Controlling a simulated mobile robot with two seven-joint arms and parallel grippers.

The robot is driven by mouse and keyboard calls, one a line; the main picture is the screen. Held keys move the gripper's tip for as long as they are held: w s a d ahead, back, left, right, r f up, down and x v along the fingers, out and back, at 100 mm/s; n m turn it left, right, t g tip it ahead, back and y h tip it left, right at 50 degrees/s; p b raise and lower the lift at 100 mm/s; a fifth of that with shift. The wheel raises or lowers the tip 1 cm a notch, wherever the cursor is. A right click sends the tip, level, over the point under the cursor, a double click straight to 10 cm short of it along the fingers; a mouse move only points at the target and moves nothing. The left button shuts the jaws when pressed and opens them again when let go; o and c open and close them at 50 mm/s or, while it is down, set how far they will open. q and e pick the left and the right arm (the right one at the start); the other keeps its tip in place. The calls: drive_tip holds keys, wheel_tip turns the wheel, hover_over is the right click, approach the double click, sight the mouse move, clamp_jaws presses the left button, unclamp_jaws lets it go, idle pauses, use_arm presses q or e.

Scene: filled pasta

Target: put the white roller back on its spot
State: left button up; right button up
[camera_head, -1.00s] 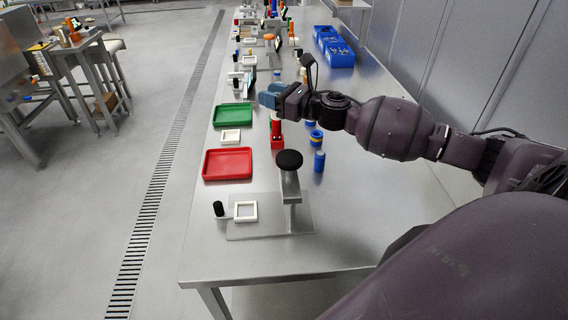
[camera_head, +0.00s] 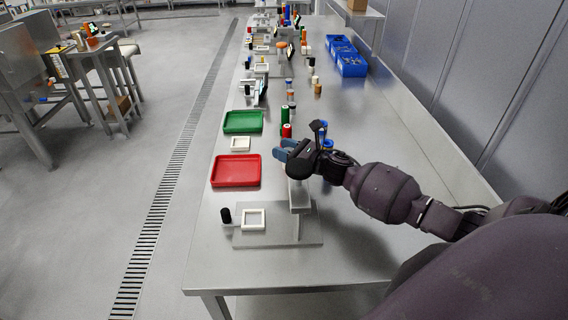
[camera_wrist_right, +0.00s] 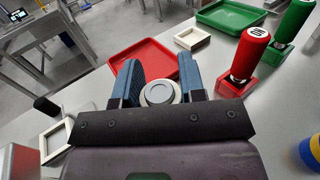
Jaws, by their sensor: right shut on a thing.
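My right gripper (camera_head: 284,150) has blue fingers and also shows in the wrist view (camera_wrist_right: 160,75). It is shut on the white roller (camera_wrist_right: 160,93), whose round pale end with a grey centre shows between the fingers. In the head view the roller is hidden by the gripper. The gripper is above the table just behind the black-knobbed post (camera_head: 300,196), right of the red tray (camera_head: 236,170). I cannot tell which place is the roller's spot. My left gripper is not in view.
A red roller (camera_wrist_right: 248,52) stands in a red holder, with a green roller (camera_wrist_right: 293,20) behind it. A green tray (camera_head: 243,121), white square frames (camera_head: 262,219) and a black peg (camera_head: 226,215) line the left side. Blue bins (camera_head: 351,65) stand farther back. The table's right front is clear.

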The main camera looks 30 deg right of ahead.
drive_tip(key=shift+f, duration=2.45)
drive_tip(key=shift+f, duration=0.1)
drive_tip(key=shift+f+b, duration=0.1)
drive_tip(key=shift+b, duration=0.2)
drive_tip(key=o, duration=1)
drive_tip(key=shift+o, duration=0.2)
